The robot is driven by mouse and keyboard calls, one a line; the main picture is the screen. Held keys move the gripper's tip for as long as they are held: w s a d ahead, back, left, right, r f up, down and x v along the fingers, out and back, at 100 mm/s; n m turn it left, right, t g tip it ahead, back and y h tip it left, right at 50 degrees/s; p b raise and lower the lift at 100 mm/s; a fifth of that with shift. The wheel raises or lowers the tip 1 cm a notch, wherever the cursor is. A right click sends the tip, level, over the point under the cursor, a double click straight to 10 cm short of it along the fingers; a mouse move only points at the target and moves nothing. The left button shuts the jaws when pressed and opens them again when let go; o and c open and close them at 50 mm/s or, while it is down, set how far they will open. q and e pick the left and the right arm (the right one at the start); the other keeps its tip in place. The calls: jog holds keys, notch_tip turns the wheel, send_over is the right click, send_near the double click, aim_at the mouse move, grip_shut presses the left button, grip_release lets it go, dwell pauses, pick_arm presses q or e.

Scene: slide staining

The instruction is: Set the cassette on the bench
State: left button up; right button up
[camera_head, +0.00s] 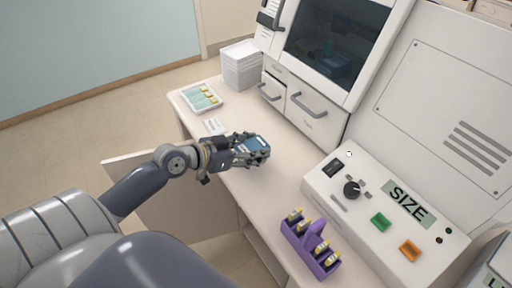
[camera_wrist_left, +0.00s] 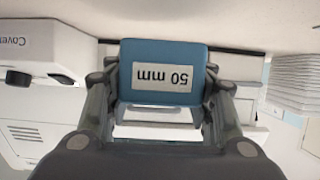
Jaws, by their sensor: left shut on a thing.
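My left gripper (camera_head: 254,150) is shut on the blue cassette (camera_head: 257,142), with a finger on each side of it. In the left wrist view the cassette (camera_wrist_left: 163,52) shows a white label reading "50 mm", upside down in the picture. The gripper also shows in the left wrist view (camera_wrist_left: 165,95). The cassette is over the pale bench (camera_head: 238,183), near the machine's drawers. I cannot tell for sure whether it touches the bench top. My right gripper is not in view.
A white panel (camera_head: 330,205) with a knob and a "SIZE" label stands to the right. A purple rack (camera_head: 302,238) of yellow-capped bottles stands nearer. A slide tray (camera_head: 203,99) and a white stack (camera_head: 241,68) are at the far end. A small white card (camera_head: 214,126) lies near the gripper.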

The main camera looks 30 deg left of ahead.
pick_arm(q)
jog(key=w, duration=0.3)
jog(key=shift+a, duration=0.3)
jog(key=shift+f+p, duration=0.55)
jog(key=shift+f, duration=1.35)
jog(key=shift+f, duration=0.15)
jog(key=o, duration=1.2)
jog(key=shift+s, duration=0.1)
